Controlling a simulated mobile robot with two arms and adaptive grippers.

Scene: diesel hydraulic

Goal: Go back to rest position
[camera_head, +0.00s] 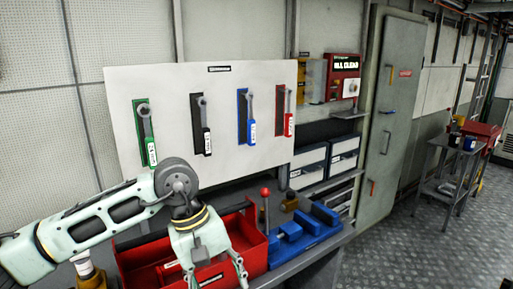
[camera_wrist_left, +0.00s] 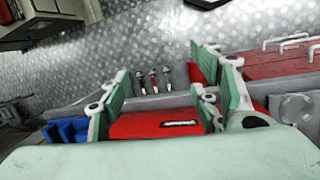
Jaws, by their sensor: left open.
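My left arm comes in from the left in the head view. My left gripper (camera_head: 217,284) points down over the front of an open red toolbox (camera_head: 257,245) on the bench. The jaws are open, and I see nothing between them. In the left wrist view the gripper (camera_wrist_left: 168,88) has its fingers spread apart, with red surfaces behind them. My right gripper is not in view.
A blue vise (camera_head: 303,236) sits right of the toolbox. Wrenches with green (camera_head: 151,152), black (camera_head: 207,141), blue (camera_head: 251,133) and red (camera_head: 289,124) handles hang on a white board (camera_head: 175,85). A grey cabinet (camera_head: 390,120) and cart (camera_head: 447,186) stand right; the floor (camera_head: 410,245) between is clear.

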